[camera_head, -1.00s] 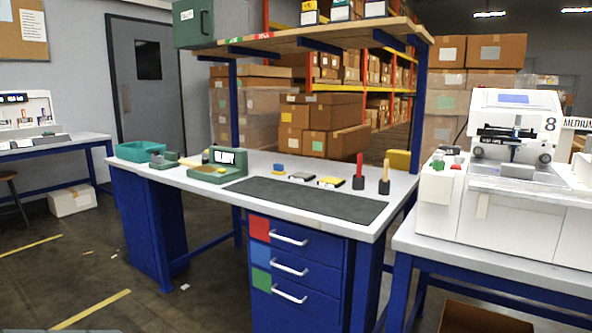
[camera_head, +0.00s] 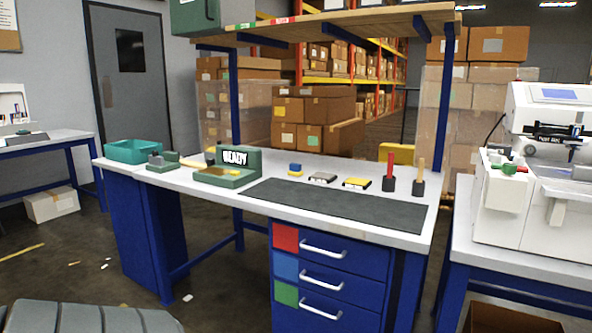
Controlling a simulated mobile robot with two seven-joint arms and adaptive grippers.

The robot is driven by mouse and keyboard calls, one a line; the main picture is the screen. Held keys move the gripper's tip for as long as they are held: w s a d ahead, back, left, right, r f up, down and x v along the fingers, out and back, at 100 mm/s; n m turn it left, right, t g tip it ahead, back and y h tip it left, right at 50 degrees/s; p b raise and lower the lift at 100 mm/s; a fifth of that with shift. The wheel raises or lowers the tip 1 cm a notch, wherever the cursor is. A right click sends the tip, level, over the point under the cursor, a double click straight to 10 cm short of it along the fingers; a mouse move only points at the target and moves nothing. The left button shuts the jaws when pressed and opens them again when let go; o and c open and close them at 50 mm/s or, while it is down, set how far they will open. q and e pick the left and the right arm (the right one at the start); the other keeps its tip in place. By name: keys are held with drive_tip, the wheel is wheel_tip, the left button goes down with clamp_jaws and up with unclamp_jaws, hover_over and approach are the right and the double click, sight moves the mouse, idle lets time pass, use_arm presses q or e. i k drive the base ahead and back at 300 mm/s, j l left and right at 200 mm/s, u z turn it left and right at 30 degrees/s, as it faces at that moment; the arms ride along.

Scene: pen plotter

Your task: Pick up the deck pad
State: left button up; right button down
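Several small items stand in a row on the workbench (camera_head: 230,205), behind a dark mat (camera_head: 335,205). They are a blue-and-yellow block (camera_head: 295,169), a grey-topped flat pad (camera_head: 322,178) and a yellow-topped flat pad (camera_head: 356,183), both with black edges. I cannot tell which of these, if any, is the deck pad. Neither of my grippers is in view.
Red-handled (camera_head: 389,172) and tan-handled (camera_head: 419,177) tools stand upright in dark holders. A green device marked READY (camera_head: 240,163) and a teal tray (camera_head: 133,151) are on the left. A shelf (camera_head: 330,25) overhangs. A white machine (camera_head: 540,150) stands on the right table.

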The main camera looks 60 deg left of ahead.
sight(295, 169)
drive_tip(key=k+j, duration=0.1)
drive_tip(key=j, duration=0.25)
drive_tip(key=k+j, duration=0.1)
drive_tip(key=j, duration=0.3)
drive_tip(key=k+j+z, duration=0.1)
drive_tip(key=j, duration=0.25)
drive_tip(key=k+j, duration=0.1)
drive_tip(key=j, duration=0.25)
drive_tip(key=k+j, duration=0.1)
drive_tip(key=j, duration=0.3)
drive_tip(key=k+j, duration=0.15)
drive_tip(key=j, duration=0.2)
drive_tip(key=z, duration=0.05)
